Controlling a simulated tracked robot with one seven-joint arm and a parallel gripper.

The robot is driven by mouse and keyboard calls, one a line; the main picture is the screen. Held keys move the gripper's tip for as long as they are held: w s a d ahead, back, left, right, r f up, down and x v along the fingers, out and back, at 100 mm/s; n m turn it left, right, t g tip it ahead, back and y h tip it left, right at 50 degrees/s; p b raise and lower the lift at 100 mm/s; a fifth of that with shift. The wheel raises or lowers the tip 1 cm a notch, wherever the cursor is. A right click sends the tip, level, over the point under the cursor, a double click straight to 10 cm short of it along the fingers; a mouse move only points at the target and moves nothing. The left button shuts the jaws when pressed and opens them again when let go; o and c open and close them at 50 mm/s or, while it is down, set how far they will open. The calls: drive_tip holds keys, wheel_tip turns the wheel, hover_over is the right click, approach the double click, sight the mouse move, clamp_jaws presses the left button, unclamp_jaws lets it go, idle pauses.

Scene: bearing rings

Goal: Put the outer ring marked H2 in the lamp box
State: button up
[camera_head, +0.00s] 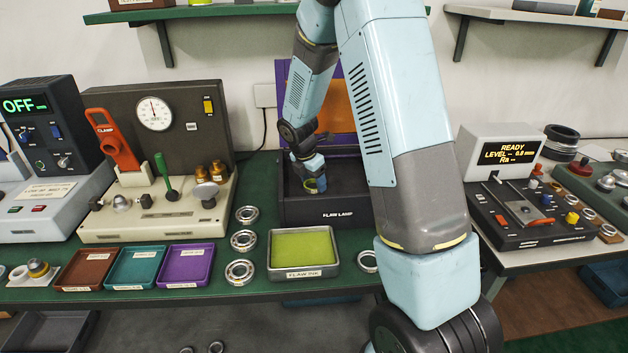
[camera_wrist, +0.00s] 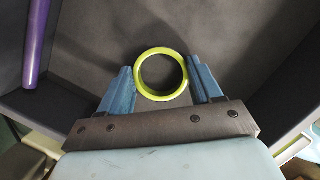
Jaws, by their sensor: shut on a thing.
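My gripper (camera_wrist: 161,90) is shut on a yellow-green outer ring (camera_wrist: 160,53), held between its two blue fingers in the wrist view. The marking on the ring cannot be read. In the head view the ring (camera_head: 321,183) shows small at the end of my gripper (camera_head: 315,180), inside the dark lamp box labelled FLAW LAMP (camera_head: 337,216). In the wrist view dark grey inner surfaces of the box surround the ring. I cannot tell whether the ring touches the box floor. My arm hides the right part of the box.
A tray of yellow-green liquid labelled FLAW INK (camera_head: 303,274) stands in front of the box. Several bearings (camera_head: 243,240) lie left of it. Brown (camera_head: 87,269), teal (camera_head: 137,267) and purple (camera_head: 187,265) trays sit further left. A purple bar (camera_wrist: 37,38) shows at the wrist view's upper left.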

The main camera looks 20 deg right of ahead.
drive_tip(key=shift+s+f, duration=0.15)
drive_tip(key=shift+f, duration=0.2)
drive_tip(key=shift+s+f, duration=0.1)
drive_tip(key=o, duration=1.1)
drive_tip(key=shift+s+f, duration=0.1)
drive_tip(key=shift+f, duration=0.05)
drive_tip(key=shift+r, duration=0.25)
drive_tip(key=s+a+r+m, duration=0.1)
drive_tip(key=s+r+m, duration=0.25)
drive_tip(key=r, duration=0.65)
drive_tip(key=s+r+m, duration=0.2)
drive_tip(key=s+r, duration=0.2)
drive_tip(key=r, duration=0.6)
drive_tip(key=s+r+m+t+y, duration=0.1)
drive_tip(key=s+r+m, duration=0.3)
drive_tip(key=s+m, duration=0.5)
drive_tip(key=s+d+r+m+t+y, duration=0.1)
drive_tip(key=s+r+m+t, duration=0.2)
drive_tip(key=s+m, duration=0.6)
drive_tip(key=s+r, duration=0.2)
drive_tip(key=s, duration=0.4)
drive_tip(key=shift+s+d+r+y, duration=0.15)
drive_tip(key=shift+s+d+y, duration=0.1)
drive_tip(key=shift+s+y, duration=0.15)
